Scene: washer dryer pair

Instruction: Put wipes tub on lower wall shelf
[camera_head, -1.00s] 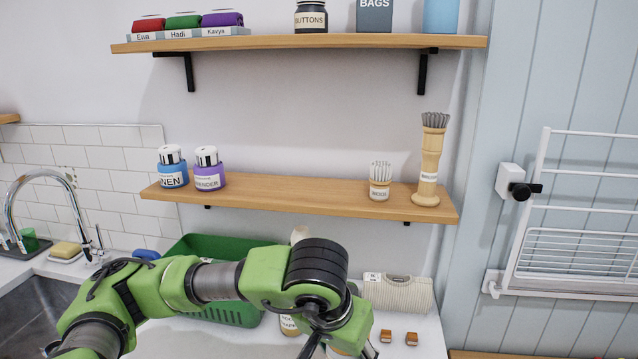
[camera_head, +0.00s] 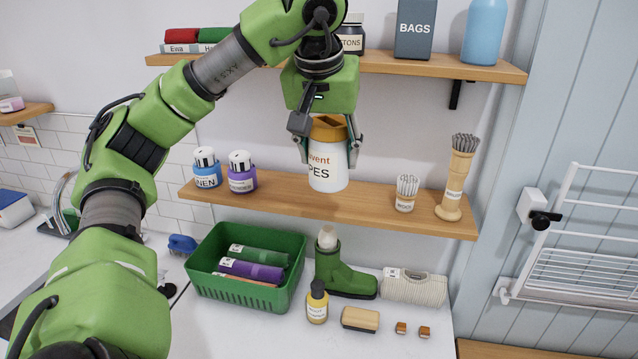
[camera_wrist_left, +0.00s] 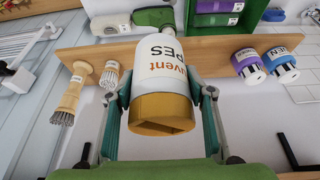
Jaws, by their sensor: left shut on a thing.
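The wipes tub (camera_head: 327,178) is white with an orange-brown lid and stands upright over the middle of the lower wall shelf (camera_head: 365,207). My left gripper (camera_head: 328,157) comes down from above and is shut on the tub, one finger on each side. In the left wrist view, the tub (camera_wrist_left: 160,68) fills the middle between the fingers, with the shelf (camera_wrist_left: 218,50) behind it. I cannot tell whether its base touches the board. My right gripper is not in view.
Blue and purple bottles (camera_head: 240,172) stand left on the lower shelf; a small brush pot (camera_head: 406,193) and a tall wooden brush (camera_head: 455,180) stand right. The upper shelf (camera_head: 430,66) is close to my arm. A green basket (camera_head: 290,298) and boot (camera_head: 345,278) are below.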

